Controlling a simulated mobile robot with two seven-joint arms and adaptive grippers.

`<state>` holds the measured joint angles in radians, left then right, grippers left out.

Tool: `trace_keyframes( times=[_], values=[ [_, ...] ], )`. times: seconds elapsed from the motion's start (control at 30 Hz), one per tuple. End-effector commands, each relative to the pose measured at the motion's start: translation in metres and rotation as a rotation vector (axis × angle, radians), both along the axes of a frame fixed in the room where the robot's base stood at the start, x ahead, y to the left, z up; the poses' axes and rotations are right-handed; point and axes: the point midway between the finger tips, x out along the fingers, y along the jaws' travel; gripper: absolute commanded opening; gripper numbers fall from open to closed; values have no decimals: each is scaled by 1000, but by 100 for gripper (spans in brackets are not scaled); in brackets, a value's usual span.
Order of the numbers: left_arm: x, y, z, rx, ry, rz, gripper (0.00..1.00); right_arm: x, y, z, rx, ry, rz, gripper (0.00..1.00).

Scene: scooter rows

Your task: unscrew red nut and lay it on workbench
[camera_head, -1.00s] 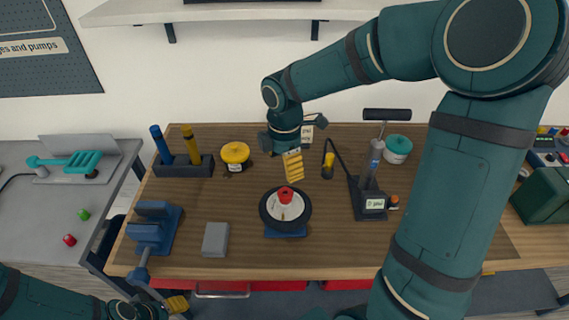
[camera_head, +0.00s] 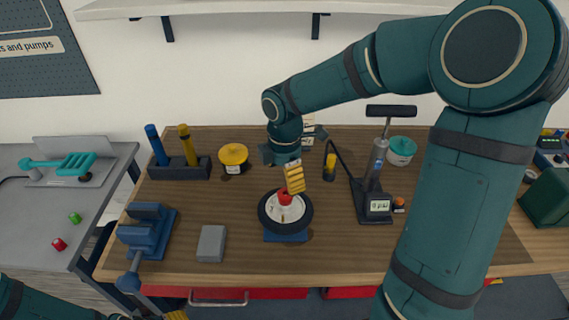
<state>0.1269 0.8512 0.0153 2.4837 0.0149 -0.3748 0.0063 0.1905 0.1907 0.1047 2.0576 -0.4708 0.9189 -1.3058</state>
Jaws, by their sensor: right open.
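The red nut (camera_head: 285,197) sits at the middle of a small black-tyred wheel (camera_head: 272,212), which lies flat on a blue stand on the wooden workbench (camera_head: 335,252). My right gripper (camera_head: 294,182), with yellow fingers, points down just above the nut and partly overlaps its top. It is open, and I cannot tell whether it touches the nut. My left gripper (camera_head: 177,315) shows only as a yellow tip at the bottom edge, so its opening is not clear.
A blue vise (camera_head: 147,230) and a grey block (camera_head: 211,243) stand left of the wheel. A pump (camera_head: 376,185) stands right. A yellow-lidded tub (camera_head: 233,155) and a handle rack (camera_head: 180,170) are behind. Bare wood lies between the block and the wheel.

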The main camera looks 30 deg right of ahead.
Motion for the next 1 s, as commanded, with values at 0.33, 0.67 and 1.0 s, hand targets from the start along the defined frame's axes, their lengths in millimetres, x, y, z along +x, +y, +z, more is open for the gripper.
trace_keyframes(
  times=[0.33,0.67,1.0],
  values=[
    [-4,-1,-12,-2,9,-7,51,0,0,-59,0,2,1,80],
    [-5,-1,-15,-3,12,-9,51,0,0,-77,1,-1,0,80],
    [-5,-1,-15,-3,11,-9,51,0,0,-77,0,-1,0,41]
  ],
)
